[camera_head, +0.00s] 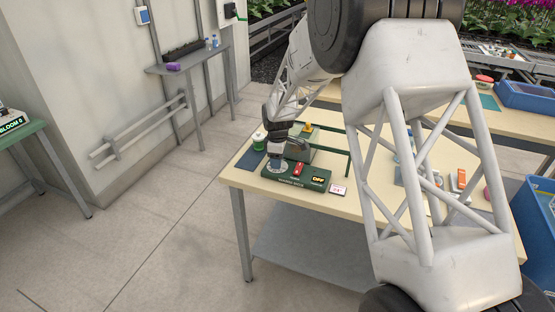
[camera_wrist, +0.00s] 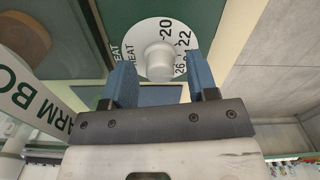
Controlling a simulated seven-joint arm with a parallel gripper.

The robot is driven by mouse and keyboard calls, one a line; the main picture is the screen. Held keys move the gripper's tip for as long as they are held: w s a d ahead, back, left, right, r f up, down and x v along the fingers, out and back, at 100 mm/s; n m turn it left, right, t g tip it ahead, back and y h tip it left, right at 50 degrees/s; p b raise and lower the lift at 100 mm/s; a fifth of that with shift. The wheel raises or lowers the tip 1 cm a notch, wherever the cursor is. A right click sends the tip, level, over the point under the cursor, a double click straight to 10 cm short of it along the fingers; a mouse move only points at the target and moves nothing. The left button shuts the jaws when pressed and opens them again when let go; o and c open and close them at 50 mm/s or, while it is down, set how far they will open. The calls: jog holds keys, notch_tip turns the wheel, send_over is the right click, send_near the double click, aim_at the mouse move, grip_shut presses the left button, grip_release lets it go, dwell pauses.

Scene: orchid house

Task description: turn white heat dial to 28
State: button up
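The white heat dial (camera_wrist: 150,33) shows in the wrist view as a round disc with black numbers, among them 20, 22 and 26, and HEAT lettering at its left. Its round white knob (camera_wrist: 159,61) is in the middle. My gripper (camera_wrist: 160,66) has its two blue fingers apart, one on each side of the knob in the picture; I cannot tell whether either touches it. In the head view my gripper (camera_head: 276,160) points down over the left end of the green control box (camera_head: 297,185) and hides most of the dial. The pointer setting is not clear.
The box has a red switch (camera_head: 298,169) and a dark display (camera_head: 318,180) reading OFF. Other items and a blue bin (camera_head: 534,225) lie right.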

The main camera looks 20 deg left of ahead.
jog(key=c, duration=0.9)
jog(key=shift+m, duration=0.4)
jog(key=m, duration=0.7)
jog(key=shift+m, duration=0.4)
jog(key=m, duration=0.3)
jog(key=shift+m, duration=2.2)
